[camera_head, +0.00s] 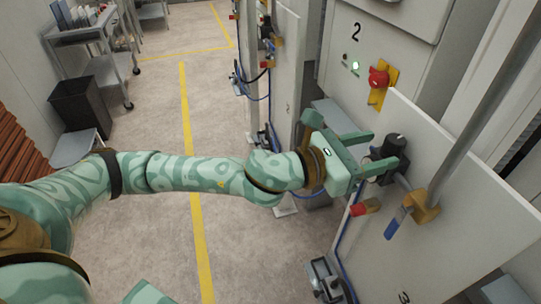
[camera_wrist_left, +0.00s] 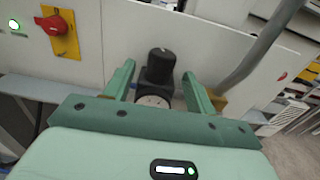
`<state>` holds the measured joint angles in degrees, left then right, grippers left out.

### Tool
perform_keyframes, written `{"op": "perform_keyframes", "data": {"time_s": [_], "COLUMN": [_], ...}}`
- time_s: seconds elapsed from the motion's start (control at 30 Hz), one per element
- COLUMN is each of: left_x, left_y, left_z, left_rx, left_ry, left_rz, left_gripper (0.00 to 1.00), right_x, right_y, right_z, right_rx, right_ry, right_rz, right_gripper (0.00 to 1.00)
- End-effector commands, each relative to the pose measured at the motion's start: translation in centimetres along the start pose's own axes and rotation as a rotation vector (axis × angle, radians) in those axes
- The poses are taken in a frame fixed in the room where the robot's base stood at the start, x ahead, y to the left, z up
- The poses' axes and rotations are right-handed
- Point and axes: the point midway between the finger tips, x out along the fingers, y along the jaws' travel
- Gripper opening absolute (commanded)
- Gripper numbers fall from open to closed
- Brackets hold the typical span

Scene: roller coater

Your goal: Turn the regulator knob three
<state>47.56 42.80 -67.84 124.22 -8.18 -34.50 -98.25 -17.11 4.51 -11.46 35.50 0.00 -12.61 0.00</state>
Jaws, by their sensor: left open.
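The black regulator knob (camera_head: 395,144) sits on a dark regulator body on the pale panel marked 3 (camera_head: 404,297). My left gripper (camera_head: 381,150) is open, its fingers pointing right toward the regulator. In the left wrist view the knob (camera_wrist_left: 161,62) appears between the two fingers of my left gripper (camera_wrist_left: 158,74), with a gap on each side. I cannot tell whether the fingertips reach level with it. A round gauge (camera_wrist_left: 153,101) shows below the knob, partly hidden by the gripper.
A red switch on a yellow plate (camera_head: 379,78) and a lit green lamp (camera_head: 355,65) are on the panel marked 2. The floor to the left (camera_head: 235,245) is open.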

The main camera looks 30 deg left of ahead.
Motion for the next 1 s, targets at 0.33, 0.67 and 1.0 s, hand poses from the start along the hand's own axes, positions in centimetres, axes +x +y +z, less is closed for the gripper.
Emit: {"op": "perform_keyframes", "data": {"time_s": [0.33,0.67,1.0], "left_x": [-8.3,-12.4,-10.8], "left_y": [0.1,1.2,8.5], "left_z": [-0.2,-1.3,-5.0], "left_rx": [0.001,-0.285,-0.601], "left_ry": [0.004,0.033,0.055], "left_rz": [0.004,0.016,0.167], "left_gripper": [0.55,0.55,0.55], "right_x": [0.5,0.2,0.3], "right_y": [-0.1,-0.1,0.0], "right_z": [0.2,0.2,0.1], "right_rx": [0.0,0.0,0.0], "right_ry": [-0.002,-0.002,-0.002], "right_rz": [-0.001,-0.001,0.0], "right_gripper": [0.36,0.36,0.36]}}
